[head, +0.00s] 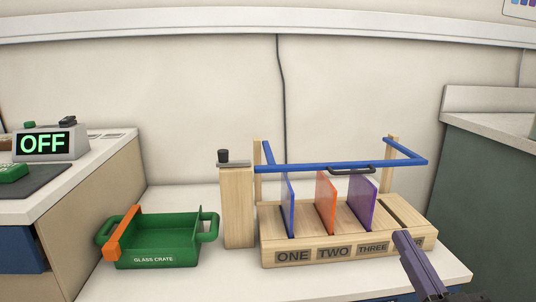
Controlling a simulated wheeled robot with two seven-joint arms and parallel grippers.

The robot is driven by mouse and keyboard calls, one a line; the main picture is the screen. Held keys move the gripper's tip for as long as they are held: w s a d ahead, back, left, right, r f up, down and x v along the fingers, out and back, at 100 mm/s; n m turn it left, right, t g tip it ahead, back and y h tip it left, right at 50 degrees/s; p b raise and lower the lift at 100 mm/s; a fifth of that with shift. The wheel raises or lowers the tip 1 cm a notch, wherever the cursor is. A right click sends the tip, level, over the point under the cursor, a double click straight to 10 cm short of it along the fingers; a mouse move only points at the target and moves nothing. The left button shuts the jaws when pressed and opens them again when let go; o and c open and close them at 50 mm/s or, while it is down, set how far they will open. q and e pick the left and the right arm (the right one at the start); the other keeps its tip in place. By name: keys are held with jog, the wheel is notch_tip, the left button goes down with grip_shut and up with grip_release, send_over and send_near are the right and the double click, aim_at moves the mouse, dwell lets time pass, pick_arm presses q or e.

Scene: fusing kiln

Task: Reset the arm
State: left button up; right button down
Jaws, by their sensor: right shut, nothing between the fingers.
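My right gripper (404,240) comes in from the lower right and is shut and empty. Its tip is in front of the right end of the wooden rack (285,260) and hides most of the last label. I cannot tell if it touches the rack. My left gripper is not in view. In the rack, a blue glass pane (288,205) stands above ONE, an orange pane (326,202) above TWO and a purple pane (362,203) above THREE. The slot (403,210) at the right end looks empty.
A blue bar (310,167) with a black handle (351,170) spans above the panes. A wooden post (238,205) with a black knob stands left of the rack. An empty green glass crate (153,261) with an orange bar (123,234) sits further left.

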jog(key=s+a+f+g, duration=0.2)
jog(key=s+f+g, duration=0.1)
jog(key=f, duration=0.6)
jog(key=s+a+f+g+y, duration=0.1)
jog(key=s+a+f+g, duration=0.15)
jog(key=f, duration=0.55)
jog(key=s+a+f+g, duration=0.3)
jog(key=f, duration=0.6)
jog(key=s+a+f+n+g, duration=0.1)
jog(key=s+a+f+g, duration=0.35)
jog(key=s+f, duration=0.4)
pick_arm(q)
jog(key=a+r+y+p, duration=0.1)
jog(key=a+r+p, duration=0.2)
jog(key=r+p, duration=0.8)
jog(key=p, duration=0.8)
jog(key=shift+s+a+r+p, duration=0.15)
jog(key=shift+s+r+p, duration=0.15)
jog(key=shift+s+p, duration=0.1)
pick_arm(e)
jog(key=s+d+r, duration=0.1)
jog(key=d+r, duration=0.1)
jog(key=r, duration=0.4)
jog(key=d+r, duration=0.2)
jog(key=r, duration=0.4)
jog(key=shift+s+d+r+t+h, duration=0.25)
jog(key=shift+s+r+t+h, duration=0.05)
jog(key=shift+s, duration=0.1)
